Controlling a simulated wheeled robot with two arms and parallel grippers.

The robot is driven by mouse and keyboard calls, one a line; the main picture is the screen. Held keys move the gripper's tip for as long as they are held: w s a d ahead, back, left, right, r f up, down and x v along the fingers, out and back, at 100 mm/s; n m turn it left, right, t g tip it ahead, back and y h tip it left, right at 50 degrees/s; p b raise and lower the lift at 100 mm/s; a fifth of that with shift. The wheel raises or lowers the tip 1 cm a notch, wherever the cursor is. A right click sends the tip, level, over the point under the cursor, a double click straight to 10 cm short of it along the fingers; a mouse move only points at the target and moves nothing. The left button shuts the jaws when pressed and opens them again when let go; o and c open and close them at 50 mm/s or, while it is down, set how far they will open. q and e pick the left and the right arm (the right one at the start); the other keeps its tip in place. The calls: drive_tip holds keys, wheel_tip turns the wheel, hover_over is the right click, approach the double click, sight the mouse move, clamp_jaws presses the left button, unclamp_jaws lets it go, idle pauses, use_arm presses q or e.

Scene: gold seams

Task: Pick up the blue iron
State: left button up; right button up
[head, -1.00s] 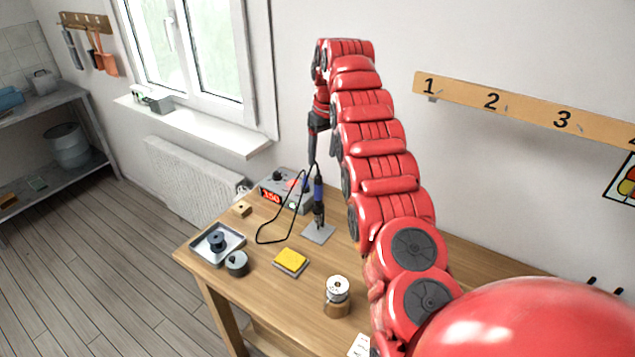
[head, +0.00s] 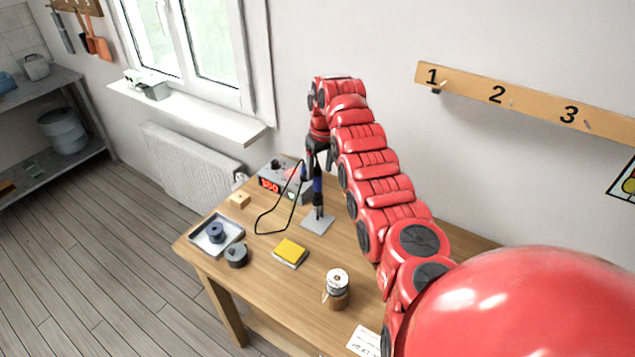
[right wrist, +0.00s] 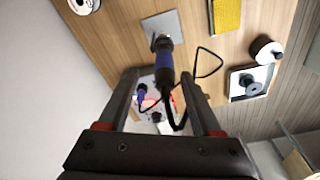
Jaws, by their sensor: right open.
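The blue iron (head: 317,188), a soldering iron with a blue handle and black ends, stands upright on a grey plate (head: 317,224) on the table. A black cord loops from it. In the right wrist view its blue handle (right wrist: 164,66) shows between the two fingers. My right gripper (head: 317,165) is open and low over the iron's upper end; its fingers (right wrist: 158,78) lie on either side of the handle, with gaps visible. Whether the fingers reach down around the handle is hard to tell. My left gripper is out of view.
A grey station (head: 287,182) with a red display stands just behind the iron. A yellow sponge (head: 290,251), a metal tray (head: 208,246), a dark round pot (head: 236,257) and a solder spool (head: 337,282) are on the table. A numbered hook rail (head: 535,100) is on the wall.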

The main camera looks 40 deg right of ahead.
sight(317, 183)
drive_tip(key=shift+w+a+f+p, duration=0.1)
drive_tip(key=shift+a+f+p, duration=0.1)
drive_tip(key=shift+f+p, duration=0.55)
drive_tip(key=shift+a+f+p, duration=0.15)
drive_tip(key=shift+f+p, duration=0.5)
drive_tip(key=shift+p, duration=0.2)
wheel_tip(317, 183, down, 2)
drive_tip(key=shift+w+f, duration=0.1)
drive_tip(key=shift+w, duration=0.05)
drive_tip(key=shift+d+f, duration=0.1)
drive_tip(key=shift+f, duration=0.2)
clamp_jaws()
